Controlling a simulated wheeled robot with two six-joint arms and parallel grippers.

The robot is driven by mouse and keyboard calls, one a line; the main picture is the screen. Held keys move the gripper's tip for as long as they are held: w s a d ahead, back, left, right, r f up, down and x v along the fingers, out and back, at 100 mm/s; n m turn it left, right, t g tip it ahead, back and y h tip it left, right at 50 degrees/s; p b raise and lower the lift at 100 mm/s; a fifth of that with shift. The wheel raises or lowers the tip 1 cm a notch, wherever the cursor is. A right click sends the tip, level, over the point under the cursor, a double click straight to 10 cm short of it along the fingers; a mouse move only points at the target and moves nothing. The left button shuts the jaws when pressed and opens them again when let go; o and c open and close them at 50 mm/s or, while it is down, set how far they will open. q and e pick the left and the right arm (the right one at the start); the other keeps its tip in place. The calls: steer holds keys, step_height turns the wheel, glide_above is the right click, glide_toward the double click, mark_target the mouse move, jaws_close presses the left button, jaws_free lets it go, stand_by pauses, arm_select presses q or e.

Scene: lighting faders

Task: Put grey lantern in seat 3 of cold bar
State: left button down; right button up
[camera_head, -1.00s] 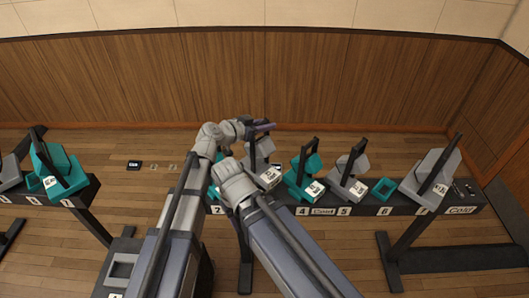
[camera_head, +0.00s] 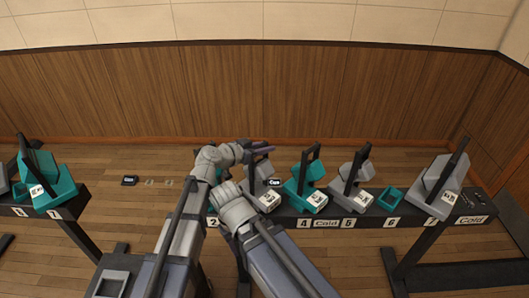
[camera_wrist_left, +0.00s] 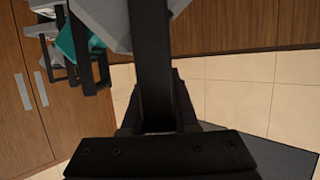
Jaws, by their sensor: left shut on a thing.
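The grey lantern (camera_head: 262,172), with a black upright handle and a white label, is at the cold bar (camera_head: 400,221), between the teal lantern (camera_head: 303,182) above number 4 and the number 2 tag. That place is seat 3; its own number is hidden behind my right arm. The lantern's label is level with its neighbours'; I cannot tell whether it rests fully in the seat. My left gripper (camera_head: 262,149) is shut on the top of its handle. The left wrist view shows the black handle (camera_wrist_left: 150,60) between the jaws. My right gripper is hidden.
Another grey lantern (camera_head: 352,183) stands at seat 5, and a larger grey one (camera_head: 436,181) at seat 7. A second bar with a teal lantern (camera_head: 44,182) stands at left.

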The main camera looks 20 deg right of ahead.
arm_select(q)
steer(key=shift+r, duration=0.1)
steer(key=shift+f, duration=0.2)
steer(key=c, duration=0.7)
jaws_free()
steer(key=shift+r, duration=0.15)
steer(key=shift+s+a+r, duration=0.2)
steer(key=shift+a, duration=0.05)
steer(key=shift+p+v, duration=2.1)
steer(key=shift+v, duration=3.6)
